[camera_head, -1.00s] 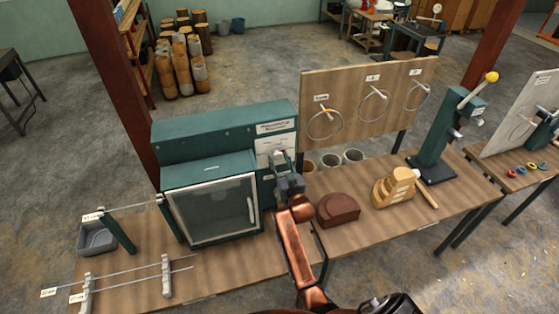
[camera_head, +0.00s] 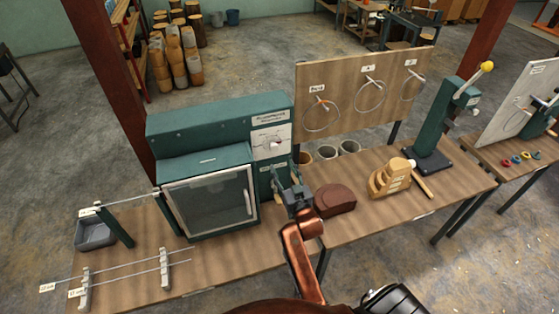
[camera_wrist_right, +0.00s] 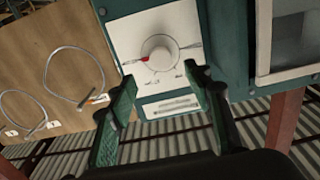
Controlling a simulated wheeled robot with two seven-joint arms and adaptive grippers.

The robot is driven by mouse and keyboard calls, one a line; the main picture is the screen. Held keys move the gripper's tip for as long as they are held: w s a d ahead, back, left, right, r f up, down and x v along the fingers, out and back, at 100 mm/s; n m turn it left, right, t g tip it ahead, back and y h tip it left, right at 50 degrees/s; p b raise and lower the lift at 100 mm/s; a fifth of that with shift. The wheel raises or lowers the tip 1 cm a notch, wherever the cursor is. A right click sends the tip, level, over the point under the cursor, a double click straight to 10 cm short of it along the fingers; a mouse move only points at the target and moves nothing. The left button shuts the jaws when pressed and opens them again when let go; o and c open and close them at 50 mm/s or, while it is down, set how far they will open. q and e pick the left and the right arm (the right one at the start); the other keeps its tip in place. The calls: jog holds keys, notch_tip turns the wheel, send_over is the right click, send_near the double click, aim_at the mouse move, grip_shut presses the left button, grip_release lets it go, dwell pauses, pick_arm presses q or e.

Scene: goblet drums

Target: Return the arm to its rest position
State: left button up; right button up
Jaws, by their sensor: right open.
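My right arm is copper-coloured and reaches up from the bottom of the head view. Its gripper (camera_head: 284,185) is in front of the green machine's control panel, just below the dial. In the right wrist view the gripper (camera_wrist_right: 160,105) has its two green-padded fingers apart with nothing between them. The white round dial (camera_wrist_right: 158,54) with a red pointer mark sits beyond the fingertips on a white panel (camera_wrist_right: 125,35). The dial also shows in the head view (camera_head: 274,143). The fingers look clear of the dial. My left gripper is out of view.
The green machine (camera_head: 200,130) has a closed glass door (camera_head: 212,205). A brown rounded block (camera_head: 335,199), a wooden stepped block (camera_head: 388,180) and a green lever press (camera_head: 432,135) stand right of my gripper. A board with wire rings (camera_head: 340,80) rises behind. Metal rods (camera_head: 125,268) lie front left.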

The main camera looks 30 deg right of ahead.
jog(key=shift+v, duration=0.95)
